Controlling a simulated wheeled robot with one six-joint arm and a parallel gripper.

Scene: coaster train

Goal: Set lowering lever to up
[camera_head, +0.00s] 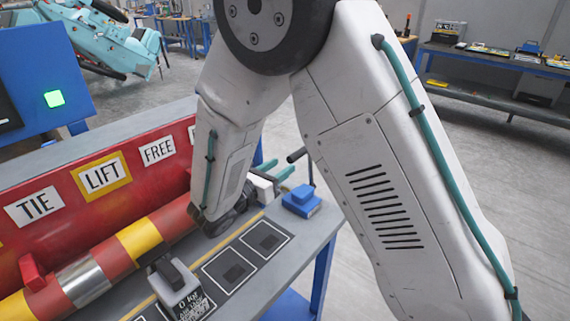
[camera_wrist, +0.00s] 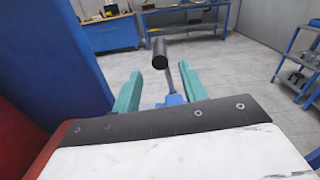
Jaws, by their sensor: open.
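The lowering lever appears to be the thin rod with a black cylindrical grip (camera_head: 297,155), rising from a blue base (camera_head: 301,201) at the bench's far right end. In the wrist view its black grip (camera_wrist: 159,55) stands ahead, with the rod running down to the blue base (camera_wrist: 172,99). My gripper (camera_head: 284,170) has teal fingers and is open and empty, left of the rod in the head view. In the wrist view my gripper (camera_wrist: 158,72) has one finger on each side of the lever's line. Contact cannot be told.
A red panel (camera_head: 60,235) carries TIE, LIFT and FREE labels; LIFT has a yellow frame. A striped red and yellow tube (camera_head: 170,222) lies before it. A handled block (camera_head: 180,291) stands on the grey bench (camera_head: 318,232). A blue box (camera_head: 40,85) with a green light stands left.

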